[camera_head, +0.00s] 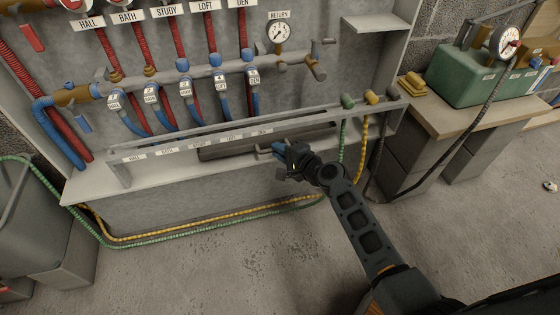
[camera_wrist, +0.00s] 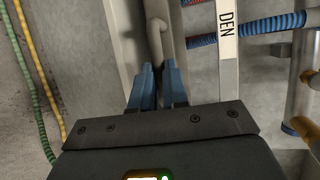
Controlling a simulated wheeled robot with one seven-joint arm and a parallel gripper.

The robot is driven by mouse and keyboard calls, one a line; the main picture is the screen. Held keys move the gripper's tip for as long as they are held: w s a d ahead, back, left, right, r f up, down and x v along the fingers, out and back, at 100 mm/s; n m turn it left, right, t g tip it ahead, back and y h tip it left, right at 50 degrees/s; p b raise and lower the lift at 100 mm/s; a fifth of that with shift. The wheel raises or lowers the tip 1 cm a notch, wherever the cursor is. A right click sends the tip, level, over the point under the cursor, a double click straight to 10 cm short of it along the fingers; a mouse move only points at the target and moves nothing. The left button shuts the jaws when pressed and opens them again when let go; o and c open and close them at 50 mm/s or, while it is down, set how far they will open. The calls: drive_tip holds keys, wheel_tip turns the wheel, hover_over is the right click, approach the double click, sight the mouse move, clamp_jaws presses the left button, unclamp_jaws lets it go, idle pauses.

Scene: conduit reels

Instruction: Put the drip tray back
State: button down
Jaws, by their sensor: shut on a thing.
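The drip tray (camera_head: 225,151) is a long, shallow dark grey tray. It lies on the light ledge of the manifold cabinet, behind and below the labelled front rail. Its bar handle (camera_head: 264,153) sticks out at the front. My gripper (camera_head: 279,150) is at this handle, with its blue fingers shut on it. In the wrist view the handle (camera_wrist: 156,38) runs between the two blue fingertips (camera_wrist: 159,82). The fingers hide part of the handle. I cannot tell whether the tray is fully seated on the ledge.
The labelled rail (camera_head: 200,141) crosses above the ledge, with red and blue pipes behind it. Green and yellow hoses (camera_head: 215,221) run along the cabinet's front. A workbench (camera_head: 450,112) with a green tank (camera_head: 466,75) stands at right. A grey bin (camera_head: 35,225) stands at left. The floor in front is clear.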

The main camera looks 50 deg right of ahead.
wheel_tip(320, 180, down, 4)
drive_tip(key=shift+w+d+r+b, duration=0.1)
drive_tip(key=shift+w+d+b, duration=0.05)
drive_tip(key=shift+b, duration=0.95)
drive_tip(key=c, duration=1.1)
unclamp_jaws()
drive_tip(key=shift+c, duration=0.2)
